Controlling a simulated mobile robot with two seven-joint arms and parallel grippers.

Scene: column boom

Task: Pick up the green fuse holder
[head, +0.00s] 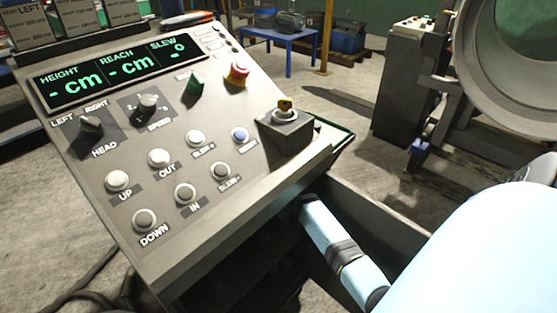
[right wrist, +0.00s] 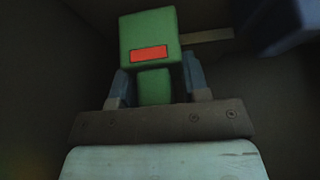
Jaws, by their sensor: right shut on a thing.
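The green fuse holder (right wrist: 150,32) shows in the right wrist view as a green block with a red rectangle on its face and a narrower green part below. My right gripper (right wrist: 155,86) is shut on that narrower part, with one finger on each side. In the head view my right arm reaches down beside the console, and its gripper and the fuse holder are hidden there. My left gripper is in neither view.
The sloped control console (head: 215,195) with knobs, buttons and a green-lit display (head: 115,72) fills the left. Dark walls surround my right gripper in the wrist view. A blurred bluish shape (right wrist: 290,25) is at upper right. A blue table (head: 290,38) stands behind.

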